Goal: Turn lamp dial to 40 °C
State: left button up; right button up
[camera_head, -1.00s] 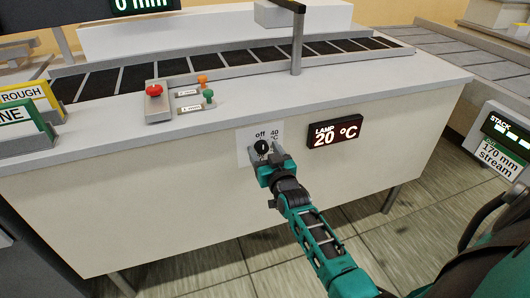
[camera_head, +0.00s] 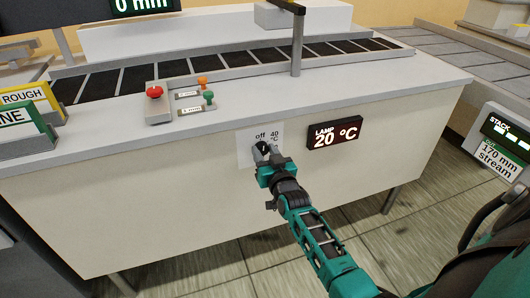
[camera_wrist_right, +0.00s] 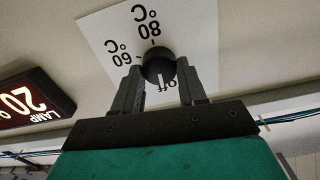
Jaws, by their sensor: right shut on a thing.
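The lamp dial (camera_head: 263,147) is a small black round knob on a white label (camera_head: 246,140) on the front of the pale counter. My right gripper (camera_head: 263,150) is shut on the dial. In the right wrist view the dial (camera_wrist_right: 158,64) sits between the two dark fingers of the right gripper (camera_wrist_right: 160,82). There the label is upside down, with "80 °C", "60 °C" and "off" visible. A short white mark on the dial lies near "off". The lamp display (camera_head: 335,134) reads 20 °C. My left gripper is out of view.
A control box (camera_head: 158,103) with a red button, and orange and green levers, stand on the counter top (camera_head: 230,110). Behind them runs a dark slatted conveyor (camera_head: 210,66). Another display stand (camera_head: 500,140) is at the right.

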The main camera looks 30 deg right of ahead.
jog(key=shift+m+p, duration=0.4)
jog(key=shift+m, duration=0.7)
jog(key=m, duration=0.2)
jog(key=shift+m, duration=0.4)
jog(key=m, duration=0.2)
jog(key=shift+d+m, duration=0.1)
jog(key=shift+m, duration=0.2)
jog(key=shift+f+m, duration=0.15)
jog(key=shift+m, duration=1.35)
jog(key=o, duration=1)
